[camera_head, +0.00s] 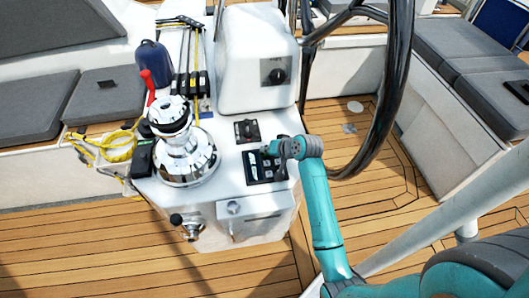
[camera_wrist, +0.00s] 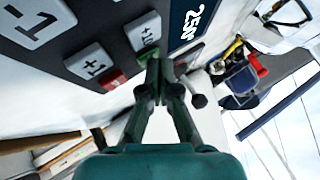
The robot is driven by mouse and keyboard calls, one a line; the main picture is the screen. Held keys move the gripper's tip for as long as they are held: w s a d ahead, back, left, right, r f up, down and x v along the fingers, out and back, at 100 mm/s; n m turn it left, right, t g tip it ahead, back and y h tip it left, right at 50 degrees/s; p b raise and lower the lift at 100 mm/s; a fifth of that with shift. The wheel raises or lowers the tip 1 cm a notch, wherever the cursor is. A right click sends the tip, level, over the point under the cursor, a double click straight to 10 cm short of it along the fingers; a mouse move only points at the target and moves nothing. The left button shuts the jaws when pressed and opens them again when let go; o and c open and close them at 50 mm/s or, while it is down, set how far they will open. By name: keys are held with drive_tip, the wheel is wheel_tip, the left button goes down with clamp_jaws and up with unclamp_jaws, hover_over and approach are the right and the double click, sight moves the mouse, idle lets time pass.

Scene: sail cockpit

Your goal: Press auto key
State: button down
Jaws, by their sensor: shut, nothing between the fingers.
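The autopilot panel (camera_head: 262,168) is a dark keypad on top of the white console, left of my gripper (camera_head: 274,148) in the head view. In the wrist view the panel shows white keys marked -1 (camera_wrist: 34,22), +1 (camera_wrist: 90,64) and +10 (camera_wrist: 143,31), with a display reading 250 (camera_wrist: 192,24). A red key (camera_wrist: 113,80) and a green key (camera_wrist: 148,52) show near the fingertips; I cannot read an auto label. My gripper (camera_wrist: 158,66) is shut and empty. Its tips are right at the green key and partly cover it; I cannot tell whether they touch.
A chrome winch (camera_head: 184,150) stands left of the panel. A small dark switch unit (camera_head: 247,131) lies behind it, before a white housing (camera_head: 256,65). The black steering wheel (camera_head: 385,95) rises at the right. The wooden deck (camera_head: 130,250) in front is clear.

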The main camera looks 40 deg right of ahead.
drive_tip(key=shift+r, duration=0.9)
drive_tip(key=shift+r, duration=2.5)
